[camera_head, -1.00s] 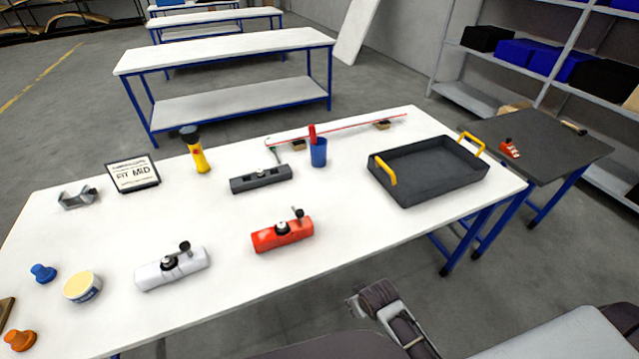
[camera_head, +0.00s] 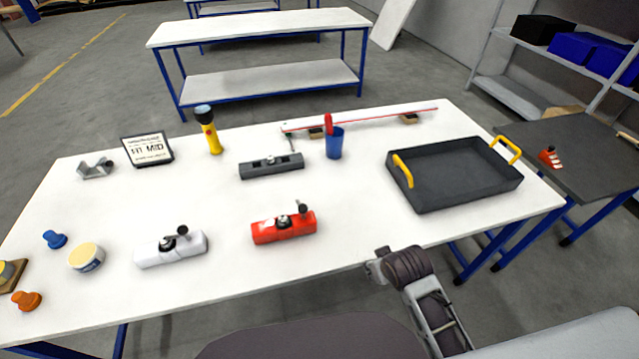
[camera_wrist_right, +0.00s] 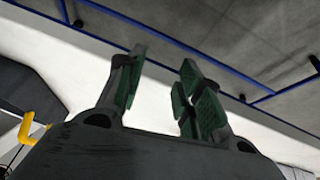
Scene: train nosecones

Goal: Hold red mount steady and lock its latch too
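The red mount (camera_head: 284,230) lies on the white table near its front edge, with a dark round fitting on top and a black-knobbed latch lever (camera_head: 303,209) standing up at its right end. My right gripper (camera_head: 374,269) is at the table's front edge, right of and nearer than the red mount, and apart from it. In the right wrist view its two green-padded fingers (camera_wrist_right: 162,84) stand apart with nothing between them. The red mount is not seen in that view. My left gripper is not in view.
A white mount (camera_head: 170,251) lies left of the red one, a grey mount (camera_head: 270,167) behind it. A blue cup (camera_head: 334,146) and a black tray (camera_head: 455,178) with yellow handles stand farther right. The table between red mount and tray is clear.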

